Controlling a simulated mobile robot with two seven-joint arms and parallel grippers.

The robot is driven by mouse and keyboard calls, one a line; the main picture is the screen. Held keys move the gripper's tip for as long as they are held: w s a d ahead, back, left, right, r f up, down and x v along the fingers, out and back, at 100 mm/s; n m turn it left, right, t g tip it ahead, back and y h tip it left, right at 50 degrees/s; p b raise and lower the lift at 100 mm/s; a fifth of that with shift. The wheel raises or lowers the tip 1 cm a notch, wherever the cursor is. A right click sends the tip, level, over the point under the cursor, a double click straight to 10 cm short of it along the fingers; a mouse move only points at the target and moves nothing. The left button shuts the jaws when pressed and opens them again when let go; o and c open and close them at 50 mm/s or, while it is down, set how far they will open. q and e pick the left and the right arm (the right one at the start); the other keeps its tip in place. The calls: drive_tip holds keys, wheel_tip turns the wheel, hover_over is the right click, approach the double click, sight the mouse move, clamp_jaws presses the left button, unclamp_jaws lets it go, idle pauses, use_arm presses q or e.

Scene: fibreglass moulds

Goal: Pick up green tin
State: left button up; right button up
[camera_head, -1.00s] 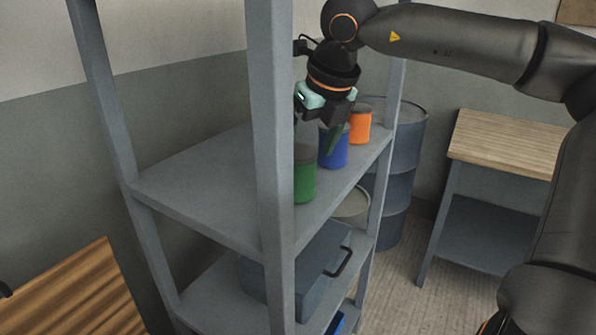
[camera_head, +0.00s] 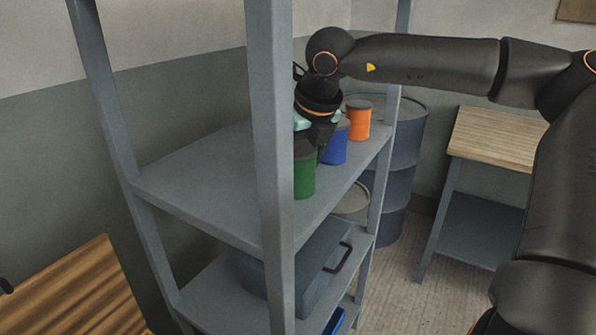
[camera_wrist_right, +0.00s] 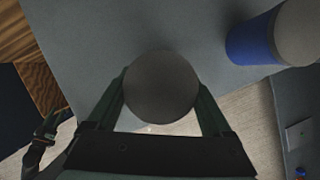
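The green tin (camera_head: 304,178) stands upright on the upper shelf, partly behind the shelf's front post in the head view. In the right wrist view its round grey lid (camera_wrist_right: 161,88) lies between the two fingers. My right gripper (camera_head: 314,152) points down over the green tin, with one finger on each side of it. The fingers are spread about the lid's width; whether they touch the tin is not clear.
A blue tin (camera_head: 335,147) stands close beside the gripper, with an orange tin (camera_head: 357,123) beyond it. The shelf post (camera_head: 270,160) rises just left of the green tin. A grey toolbox (camera_head: 300,275) sits on the shelf below. The upper shelf (camera_head: 200,190) is clear at left.

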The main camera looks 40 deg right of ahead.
drive_tip(key=c, duration=1)
drive_tip(key=shift+c, duration=0.4)
drive_tip(key=shift+r, duration=0.2)
